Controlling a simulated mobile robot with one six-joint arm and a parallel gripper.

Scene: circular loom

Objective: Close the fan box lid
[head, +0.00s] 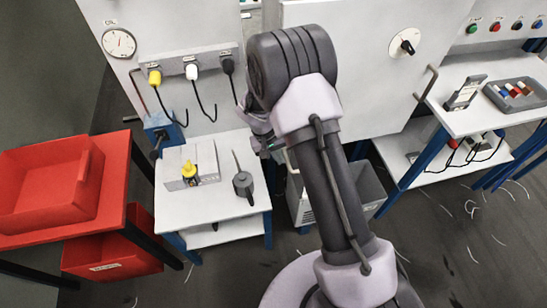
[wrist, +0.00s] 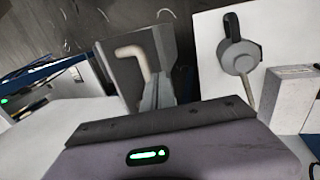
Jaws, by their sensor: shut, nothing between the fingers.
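I cannot tell for certain which part is the fan box lid. My gripper (head: 264,142) is mostly hidden behind my arm in the head view, in front of the pale panels above the small table. In the wrist view my gripper (wrist: 168,85) is shut and empty. A beige bent handle (wrist: 134,60) shows close beside the fingers there; I cannot tell whether they touch.
Red crates (head: 50,185) are at left. A white workbench (head: 460,118) is at right.

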